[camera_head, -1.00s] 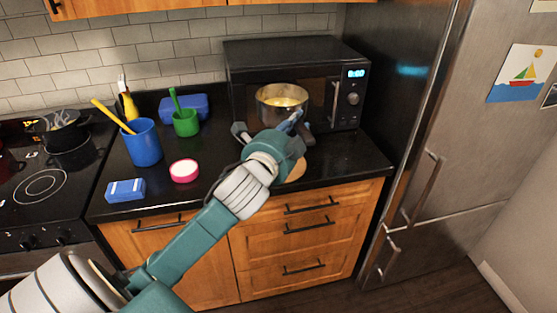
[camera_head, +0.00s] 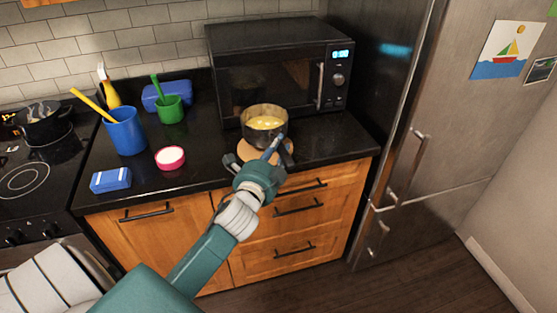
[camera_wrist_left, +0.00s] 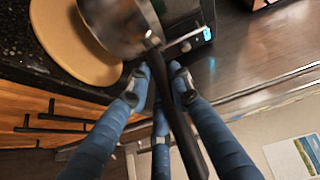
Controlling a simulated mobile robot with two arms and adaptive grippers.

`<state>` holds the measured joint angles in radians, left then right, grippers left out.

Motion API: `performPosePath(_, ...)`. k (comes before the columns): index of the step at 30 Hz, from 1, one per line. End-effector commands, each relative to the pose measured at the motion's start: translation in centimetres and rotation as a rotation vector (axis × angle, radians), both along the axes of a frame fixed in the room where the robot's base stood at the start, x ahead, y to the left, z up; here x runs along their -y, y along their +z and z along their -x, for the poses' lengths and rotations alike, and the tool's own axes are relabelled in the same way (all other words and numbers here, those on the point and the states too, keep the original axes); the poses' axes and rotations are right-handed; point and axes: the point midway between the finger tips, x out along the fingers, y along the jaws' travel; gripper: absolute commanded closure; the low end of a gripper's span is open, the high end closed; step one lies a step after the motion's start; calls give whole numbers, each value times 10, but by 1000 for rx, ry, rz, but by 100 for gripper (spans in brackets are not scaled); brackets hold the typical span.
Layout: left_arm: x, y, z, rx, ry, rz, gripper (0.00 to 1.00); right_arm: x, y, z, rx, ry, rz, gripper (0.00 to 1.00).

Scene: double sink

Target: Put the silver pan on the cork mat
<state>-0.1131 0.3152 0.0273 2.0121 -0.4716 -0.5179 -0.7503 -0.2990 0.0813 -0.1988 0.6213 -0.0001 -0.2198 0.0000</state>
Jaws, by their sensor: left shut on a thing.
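The silver pan (camera_head: 262,139), with yellow contents, is upright in front of the microwave. My left gripper (camera_head: 272,152) is shut on its dark handle, which also shows between the fingers (camera_wrist_left: 157,86) in the left wrist view. The round cork mat (camera_head: 246,153) lies on the black counter, partly hidden by the pan and gripper. In the left wrist view the pan (camera_wrist_left: 118,25) overlaps one side of the mat (camera_wrist_left: 62,45). I cannot tell whether the pan touches the mat. My right gripper is not in view.
The black microwave (camera_head: 235,91) stands close behind the pan. To the left are a pink-rimmed tub (camera_head: 170,158), a blue cup (camera_head: 126,137), a green cup (camera_head: 170,110) and a blue sponge (camera_head: 110,180). Counter to the right of the pan is clear; the fridge (camera_head: 440,140) stands beyond.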

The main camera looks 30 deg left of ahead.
Motion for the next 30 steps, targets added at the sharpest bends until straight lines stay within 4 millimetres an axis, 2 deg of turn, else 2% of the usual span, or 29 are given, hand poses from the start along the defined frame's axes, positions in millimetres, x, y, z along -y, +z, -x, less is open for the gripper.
performPosePath(9,1,-37,0,3,-1,-1,100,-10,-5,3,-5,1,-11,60)
performPosePath(22,1,-43,0,5,-3,-3,100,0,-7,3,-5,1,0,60)
performPosePath(23,1,-46,0,-2,-1,1,74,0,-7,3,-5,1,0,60)
performPosePath(25,1,-45,0,-2,-1,1,61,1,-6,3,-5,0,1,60)
performPosePath(30,1,-45,0,-2,-1,1,61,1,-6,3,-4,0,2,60)
